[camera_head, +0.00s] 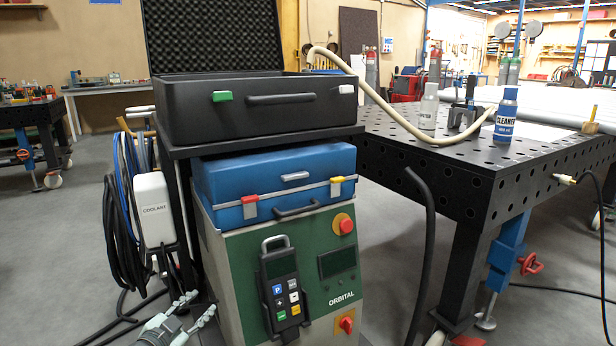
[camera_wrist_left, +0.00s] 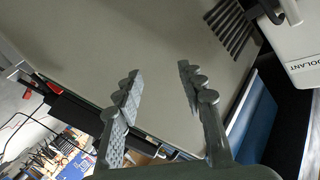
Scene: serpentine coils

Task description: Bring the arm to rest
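My left gripper (camera_head: 198,305) is low at the bottom left of the head view, beside the left side of the green and grey ORBITAL cabinet (camera_head: 341,267). Its two grey ridged fingers are apart. In the left wrist view the gripper (camera_wrist_left: 158,70) is open, with nothing between its fingers and a plain grey surface (camera_wrist_left: 150,35) beyond them. The white COOLANT container (camera_head: 153,209) is above the gripper in the head view; its edge shows at the upper right of the left wrist view (camera_wrist_left: 302,50). My right gripper is not in view.
A black open case (camera_head: 240,122) and a blue case (camera_head: 262,178) are stacked at the cabinet. Dark cables (camera_head: 118,235) hang at its left. A pendant (camera_head: 282,285) is on its front. A black perforated table (camera_head: 465,160) stands right. Floor (camera_head: 60,260) at left is clear.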

